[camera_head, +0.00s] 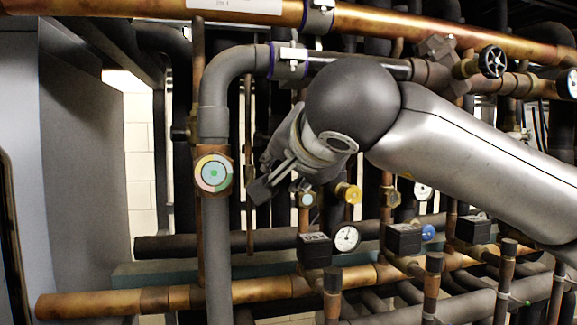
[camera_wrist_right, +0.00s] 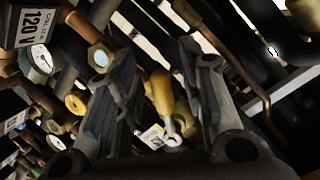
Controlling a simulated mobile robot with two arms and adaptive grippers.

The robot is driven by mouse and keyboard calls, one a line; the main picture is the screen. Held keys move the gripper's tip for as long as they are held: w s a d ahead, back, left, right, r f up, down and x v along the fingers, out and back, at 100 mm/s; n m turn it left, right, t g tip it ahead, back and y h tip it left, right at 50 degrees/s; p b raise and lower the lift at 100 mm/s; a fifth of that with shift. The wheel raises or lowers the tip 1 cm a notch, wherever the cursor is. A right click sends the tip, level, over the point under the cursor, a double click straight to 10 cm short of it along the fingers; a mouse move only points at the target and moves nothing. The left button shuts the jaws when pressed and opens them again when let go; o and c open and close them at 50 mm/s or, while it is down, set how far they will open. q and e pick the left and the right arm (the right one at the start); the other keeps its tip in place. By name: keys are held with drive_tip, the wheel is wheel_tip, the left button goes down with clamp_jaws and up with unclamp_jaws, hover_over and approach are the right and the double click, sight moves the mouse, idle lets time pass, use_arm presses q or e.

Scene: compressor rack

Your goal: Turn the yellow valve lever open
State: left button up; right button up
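The yellow valve lever (camera_wrist_right: 162,96) shows in the right wrist view between the two fingers of my right gripper (camera_wrist_right: 155,60), with a pale ringed end below it. Gaps show on both sides of it, and I cannot tell whether a finger touches it. The fingers stand apart, so the gripper is open. In the head view my right gripper (camera_head: 264,188) points down and left among the pipes. I cannot make out the lever in that view; the gripper and wrist cover part of the pipes there. My left gripper is not in view.
A round coloured gauge (camera_head: 213,173) sits on the pipe left of my gripper. A yellow round knob (camera_head: 350,193), a white dial gauge (camera_head: 346,238) and a black box (camera_head: 315,250) are to the right. A copper pipe (camera_head: 430,31) runs across above my arm.

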drive_tip(key=v, duration=1.1)
drive_tip(key=shift+s+r, duration=0.15)
drive_tip(key=shift+s, duration=0.2)
drive_tip(key=shift+d, duration=0.1)
